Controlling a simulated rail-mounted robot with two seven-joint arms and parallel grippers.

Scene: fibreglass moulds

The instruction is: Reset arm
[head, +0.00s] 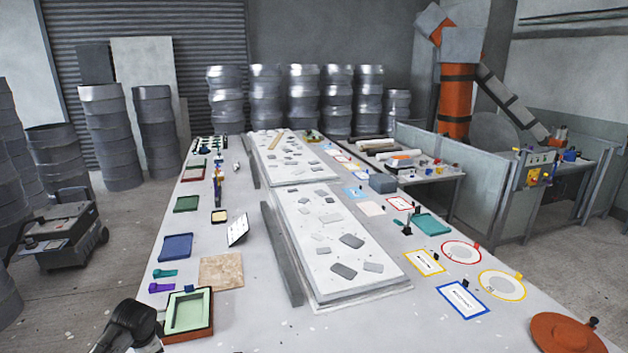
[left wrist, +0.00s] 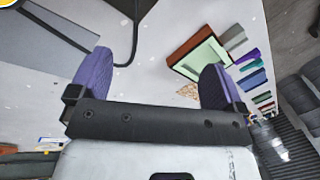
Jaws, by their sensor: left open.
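My left gripper (left wrist: 153,78) shows in the left wrist view with its two purple-padded fingers wide apart. It is open, and nothing is held between the fingers. Beyond the fingers lies the pale table top, with a brown mould with a light green inside (left wrist: 208,52) near the right finger. In the head view, a dark part of my left arm (head: 128,326) shows at the bottom left, beside the same mould (head: 188,313); the fingertips cannot be made out there. My right gripper is in neither view.
The long table holds a raised slab (head: 345,276) with grey pieces, a tan board (head: 221,272), a blue tray (head: 176,247), a tilted tablet (head: 238,229) and a teal tray (head: 431,224). A round orange-brown lid (head: 567,335) is front right. A dark cart (head: 66,240) stands left.

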